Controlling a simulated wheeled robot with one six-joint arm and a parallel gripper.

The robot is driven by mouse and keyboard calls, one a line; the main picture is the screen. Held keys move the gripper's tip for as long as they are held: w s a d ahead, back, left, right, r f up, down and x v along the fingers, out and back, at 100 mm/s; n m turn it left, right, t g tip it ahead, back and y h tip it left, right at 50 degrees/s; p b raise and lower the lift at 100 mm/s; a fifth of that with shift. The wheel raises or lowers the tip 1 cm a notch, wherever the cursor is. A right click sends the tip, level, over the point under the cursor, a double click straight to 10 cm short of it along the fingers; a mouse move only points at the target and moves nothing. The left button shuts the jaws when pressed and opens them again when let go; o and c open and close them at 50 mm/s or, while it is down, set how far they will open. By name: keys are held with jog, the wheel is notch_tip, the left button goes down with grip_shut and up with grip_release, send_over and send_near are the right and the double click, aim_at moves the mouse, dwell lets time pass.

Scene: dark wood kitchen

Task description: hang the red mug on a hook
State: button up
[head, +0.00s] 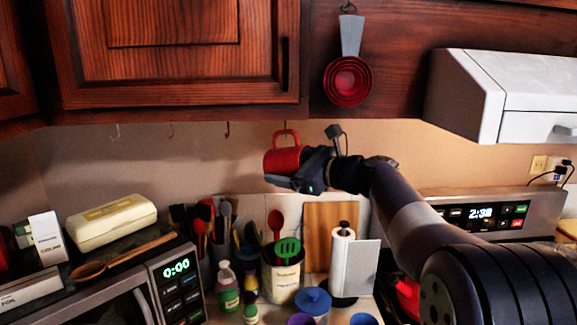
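The red mug (282,160) is up under the wall cabinet, on its side with its handle (287,134) at the top. My gripper (290,179) reaches in from the right and is closed around the mug's body, with one dark finger along its lower side. The other finger is partly hidden. A hook (285,126) under the cabinet lines up with the handle in the head view. I cannot tell whether the hook passes through the handle. Other hooks (227,130), (171,130) and (115,131) hang empty to the left.
The dark wood cabinet (170,60) is just above the mug. Red measuring cups (348,80) hang to the upper right, beside a white range hood (500,95). Below stand a utensil crock (283,280), a paper towel roll (343,255) and a microwave (178,285).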

jog(key=shift+o, duration=1)
jog(key=shift+f, duration=0.1)
jog(key=shift+d, duration=0.15)
jog(key=b+v, duration=0.2)
jog(key=v, duration=0.8)
jog(key=shift+s+d+b, duration=0.15)
jog(key=shift+s+b, duration=0.1)
jog(key=shift+b, duration=0.1)
